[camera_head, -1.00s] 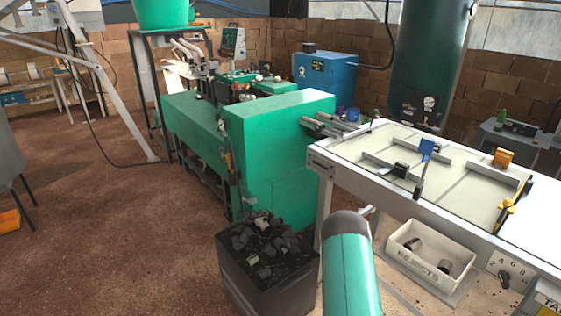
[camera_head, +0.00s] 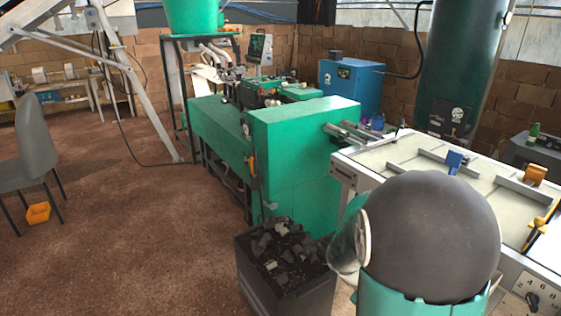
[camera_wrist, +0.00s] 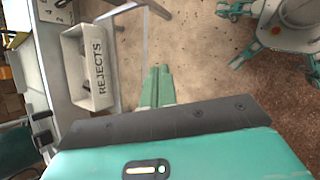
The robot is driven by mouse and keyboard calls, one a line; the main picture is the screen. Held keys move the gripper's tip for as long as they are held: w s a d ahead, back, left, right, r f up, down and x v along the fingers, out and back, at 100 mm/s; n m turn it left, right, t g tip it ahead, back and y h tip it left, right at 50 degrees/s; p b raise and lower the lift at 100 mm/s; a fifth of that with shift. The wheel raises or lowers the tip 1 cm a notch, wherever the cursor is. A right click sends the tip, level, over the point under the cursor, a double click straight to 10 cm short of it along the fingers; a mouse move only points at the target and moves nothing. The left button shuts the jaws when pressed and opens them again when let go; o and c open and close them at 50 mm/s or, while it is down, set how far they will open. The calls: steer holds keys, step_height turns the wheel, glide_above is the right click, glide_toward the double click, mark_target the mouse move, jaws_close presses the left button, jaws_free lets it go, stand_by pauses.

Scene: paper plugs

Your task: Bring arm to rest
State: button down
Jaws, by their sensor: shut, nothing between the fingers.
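My gripper (camera_wrist: 157,88) shows in the wrist view as two green fingers, shut together with nothing between them. It hangs over the speckled floor, to the right of the white REJECTS bin (camera_wrist: 88,68). In the head view my arm's dark round joint and green links fill the lower right, and my gripper does not show there. The arm hides the near part of the white worktable (camera_head: 400,155) in that view.
A black crate of dark plugs (camera_head: 290,290) stands on the floor beside the green machine (camera_head: 300,155). A grey chair (camera_head: 38,150) and an orange bin (camera_head: 38,214) are at the left. The brown floor between is open. A blue cabinet (camera_head: 350,85) stands behind.

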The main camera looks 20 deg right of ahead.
steer(key=s+a+r+m+t+y, duration=0.1)
steer(key=a+r+t+y, duration=0.2)
steer(key=a+r, duration=0.6)
steer(key=s+a+r+m+t+y, duration=0.1)
steer(key=a+r+t, duration=0.5)
steer(key=a, duration=1.1)
step_height(320, 180, up, 4)
steer(key=m+y, duration=0.1)
steer(key=y, duration=0.1)
steer(key=shift+y, duration=0.4)
steer(key=shift+d+m, duration=0.1)
steer(key=shift+m, duration=0.2)
